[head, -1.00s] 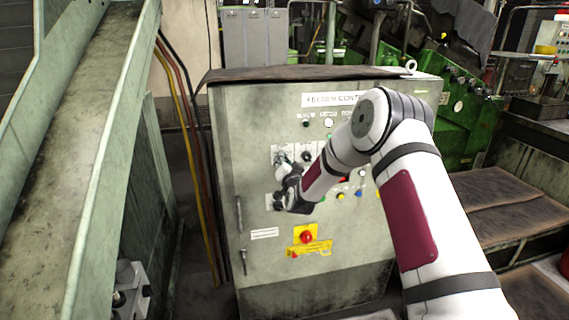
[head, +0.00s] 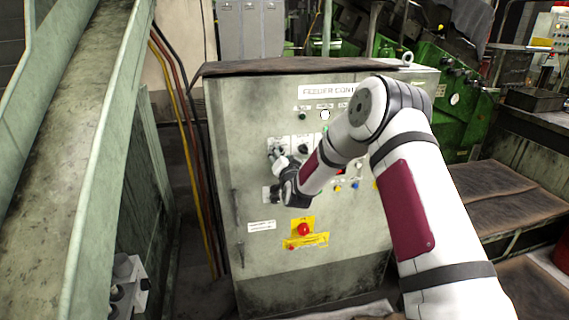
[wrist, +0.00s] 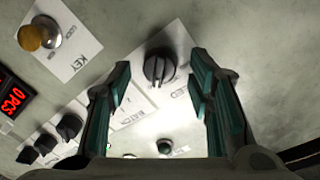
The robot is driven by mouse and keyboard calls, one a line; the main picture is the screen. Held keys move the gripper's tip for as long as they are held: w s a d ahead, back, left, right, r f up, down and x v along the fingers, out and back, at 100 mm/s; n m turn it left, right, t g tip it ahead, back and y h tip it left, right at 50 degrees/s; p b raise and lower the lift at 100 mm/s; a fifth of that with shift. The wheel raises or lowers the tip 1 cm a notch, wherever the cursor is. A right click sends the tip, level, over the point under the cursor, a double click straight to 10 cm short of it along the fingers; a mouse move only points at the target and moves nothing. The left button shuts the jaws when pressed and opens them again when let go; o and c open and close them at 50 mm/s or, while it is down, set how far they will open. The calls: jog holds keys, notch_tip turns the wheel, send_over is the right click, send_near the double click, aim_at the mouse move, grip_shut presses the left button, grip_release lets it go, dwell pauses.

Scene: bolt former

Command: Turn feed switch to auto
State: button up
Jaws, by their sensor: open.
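The feed switch is a black rotary knob (wrist: 160,67) on a pale label plate in the wrist view. Lettering that seems to read FEED is beside it, partly blurred. The knob's grip ridge points down the picture, toward my gripper. My gripper (wrist: 161,80) is open, with one teal-padded finger on each side of the knob in the picture. I cannot tell how much depth is left between the fingertips and the knob. In the head view my gripper (head: 280,160) is at the upper left of the control cabinet (head: 237,135) and hides the switch.
A key switch (wrist: 40,36), a red digital display (wrist: 13,98) and several other black knobs (wrist: 69,127) are close by on the panel. A red emergency button (head: 303,229) on a yellow plate is lower on the cabinet. A green chute (head: 85,150) stands at the left.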

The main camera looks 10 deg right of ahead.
jog(key=s, duration=1.1)
jog(key=shift+a+r, duration=0.25)
jog(key=shift+r, duration=0.05)
jog(key=shift+s, duration=0.1)
jog(key=s+a+r+n+g+y, duration=0.15)
jog(key=s+r+n+g, duration=0.45)
jog(key=s+r, duration=0.8)
jog(key=s+d+r+n+g, duration=0.1)
jog(key=s+g, duration=0.2)
jog(key=s, duration=1.2)
jog(key=s+d+r+g, duration=0.1)
jog(key=s+g, duration=0.1)
jog(key=s, duration=1.3)
jog(key=shift+s+r+n+g+h, duration=0.15)
jog(key=shift+r+n+g+h, duration=0.25)
jog(key=shift+h, duration=0.05)
